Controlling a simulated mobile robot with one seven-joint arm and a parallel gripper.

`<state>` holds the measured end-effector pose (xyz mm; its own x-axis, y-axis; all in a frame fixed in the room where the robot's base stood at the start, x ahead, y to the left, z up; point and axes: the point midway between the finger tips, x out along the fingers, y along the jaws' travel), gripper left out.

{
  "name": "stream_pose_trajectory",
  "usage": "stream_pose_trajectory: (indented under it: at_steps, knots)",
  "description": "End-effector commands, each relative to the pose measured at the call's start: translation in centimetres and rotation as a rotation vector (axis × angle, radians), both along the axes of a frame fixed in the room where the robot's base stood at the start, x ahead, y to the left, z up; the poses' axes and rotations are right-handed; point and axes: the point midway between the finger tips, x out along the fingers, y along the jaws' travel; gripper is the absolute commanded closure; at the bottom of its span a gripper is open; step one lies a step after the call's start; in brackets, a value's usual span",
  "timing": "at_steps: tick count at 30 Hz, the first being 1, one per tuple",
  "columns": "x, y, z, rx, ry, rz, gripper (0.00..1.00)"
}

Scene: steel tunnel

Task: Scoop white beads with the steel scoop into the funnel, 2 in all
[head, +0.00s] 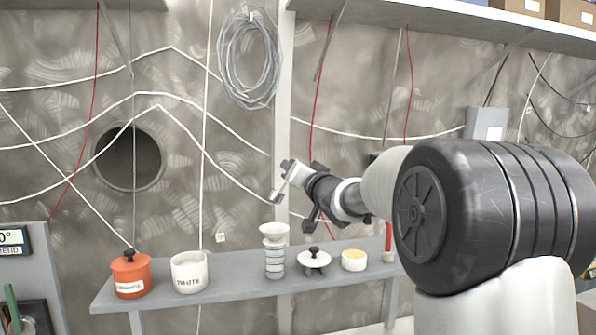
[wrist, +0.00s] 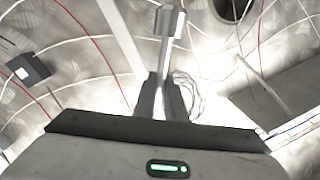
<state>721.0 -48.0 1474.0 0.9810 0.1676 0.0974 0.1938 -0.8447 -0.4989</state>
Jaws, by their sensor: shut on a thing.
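My gripper (head: 304,178) is raised in front of the wall, above the shelf and a little right of the funnel. It is shut on the steel scoop (head: 280,190). In the wrist view the scoop (wrist: 170,22) sticks out beyond the two dark fingers (wrist: 162,97); whether it holds beads cannot be seen. The white funnel (head: 273,231) sits on top of a ribbed grey-white vessel (head: 275,262) on the shelf. A white pot marked WHITE (head: 189,273) stands open to its left; its contents are hard to make out.
A red upright item (head: 388,238) stands at the right. Cables run along the wall behind.

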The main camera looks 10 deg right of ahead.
Motion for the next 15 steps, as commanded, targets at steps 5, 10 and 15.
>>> stream_pose_trajectory:
  at_steps: [5, 10, 15]
  knots:
    - [0.0, 1.2, 0.6, -0.129, -0.002, 0.000, 1.00]
    - [0.0, 2.4, 1.1, -0.254, -0.003, 0.001, 1.00]
    - [0.0, 3.5, 1.5, -0.379, -0.003, 0.001, 1.00]
